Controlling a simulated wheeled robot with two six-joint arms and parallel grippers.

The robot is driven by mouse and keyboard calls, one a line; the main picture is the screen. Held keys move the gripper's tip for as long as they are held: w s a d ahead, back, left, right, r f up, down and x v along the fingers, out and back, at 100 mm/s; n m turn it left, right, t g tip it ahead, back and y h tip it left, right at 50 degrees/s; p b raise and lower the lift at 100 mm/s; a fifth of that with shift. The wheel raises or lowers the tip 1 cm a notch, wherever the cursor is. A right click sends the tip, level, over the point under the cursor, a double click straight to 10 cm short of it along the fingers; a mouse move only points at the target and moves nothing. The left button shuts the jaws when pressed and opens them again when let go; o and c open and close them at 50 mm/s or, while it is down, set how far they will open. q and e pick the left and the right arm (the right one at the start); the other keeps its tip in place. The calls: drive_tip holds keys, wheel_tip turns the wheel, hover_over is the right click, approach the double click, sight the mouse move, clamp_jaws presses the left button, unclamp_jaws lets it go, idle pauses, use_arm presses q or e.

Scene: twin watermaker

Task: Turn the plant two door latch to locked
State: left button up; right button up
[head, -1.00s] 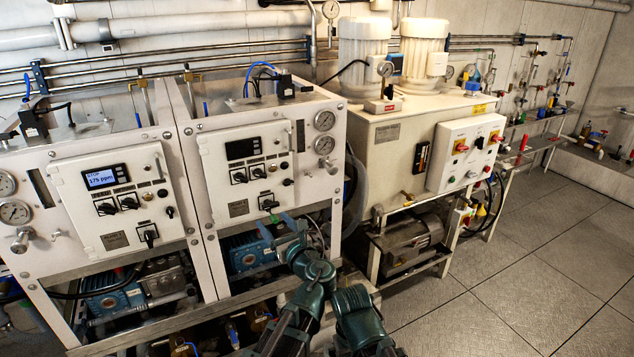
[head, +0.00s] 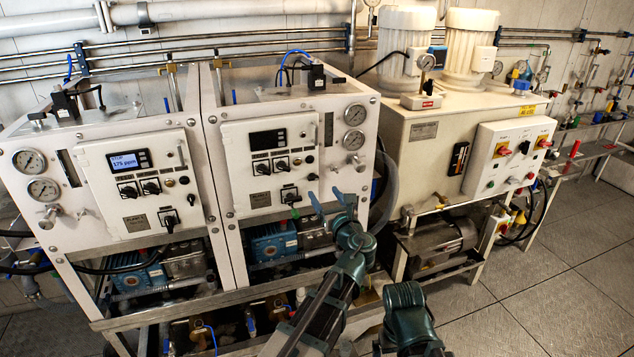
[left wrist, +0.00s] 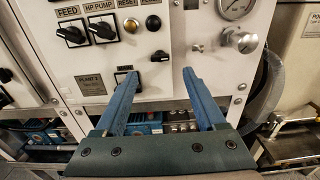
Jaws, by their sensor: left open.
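The plant two door (head: 268,150) is the white panel on the right-hand cabinet, and it looks closed. Its small black latch (head: 312,177) sits near the door's lower right edge. In the left wrist view the latch (left wrist: 159,56) looks like a black knob lying roughly level. My left gripper (head: 327,196) is open and empty, its blue fingers pointing at the panel just below the latch. In the left wrist view the fingertips (left wrist: 160,76) frame the space under the latch, apart from it. My right gripper is not in view.
The plant two nameplate (left wrist: 91,85) and a black rotary switch (left wrist: 126,76) are beside the left finger. A silver valve knob (left wrist: 240,40) and gauge (left wrist: 234,6) stand to the right. A grey hose (head: 384,195) hangs at the cabinet's right side. Floor at right is clear.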

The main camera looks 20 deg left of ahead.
sight(314, 178)
use_arm(q)
drive_tip(key=x, duration=0.8)
drive_tip(key=shift+s, duration=0.1)
clamp_jaws()
